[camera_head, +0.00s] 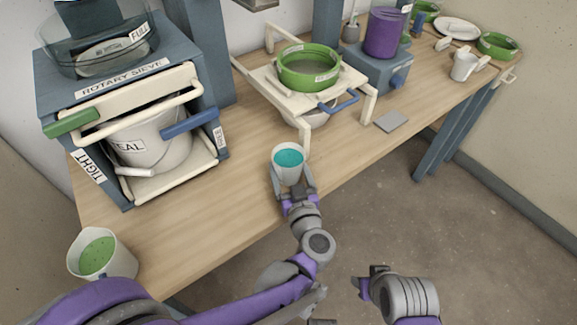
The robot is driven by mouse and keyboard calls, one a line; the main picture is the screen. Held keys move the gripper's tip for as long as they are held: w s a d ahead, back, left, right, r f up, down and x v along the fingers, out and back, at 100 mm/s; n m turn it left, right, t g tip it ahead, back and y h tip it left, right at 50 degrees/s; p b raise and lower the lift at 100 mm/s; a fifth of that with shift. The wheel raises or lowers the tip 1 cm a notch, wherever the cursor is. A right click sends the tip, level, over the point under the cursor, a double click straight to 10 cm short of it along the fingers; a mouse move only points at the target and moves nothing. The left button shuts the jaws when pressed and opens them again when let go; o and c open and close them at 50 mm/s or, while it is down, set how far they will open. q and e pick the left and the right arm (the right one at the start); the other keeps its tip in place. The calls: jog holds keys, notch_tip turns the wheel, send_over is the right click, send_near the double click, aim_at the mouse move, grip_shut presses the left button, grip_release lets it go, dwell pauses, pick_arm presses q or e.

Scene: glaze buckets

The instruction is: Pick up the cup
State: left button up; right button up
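A white cup (289,175) with teal liquid in it is near the front edge of the wooden table, upright. My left gripper (292,182) comes from the front with one finger on each side of the cup's lower part. The fingers are close to the cup's sides, but I cannot tell whether they press on it. The cup's base is partly hidden, so whether it touches the table is unclear. My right gripper (365,284) is off the table over the floor at lower right, seen from the side; its opening is not clear.
A rotary sieve box (190,62) holds a white bucket (150,145) at left. A white jug with green glaze (100,262) stands at the near left corner. A green sieve (309,68) sits on a cream stand behind the cup. A grey slab (391,122) lies at right.

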pick_arm(q)
grip_shut()
jog(key=shift+r, duration=0.2)
notch_tip(320, 180, up, 18)
jog(key=p, duration=0.5)
jog(key=shift+f, duration=0.2)
dwell(0.8)
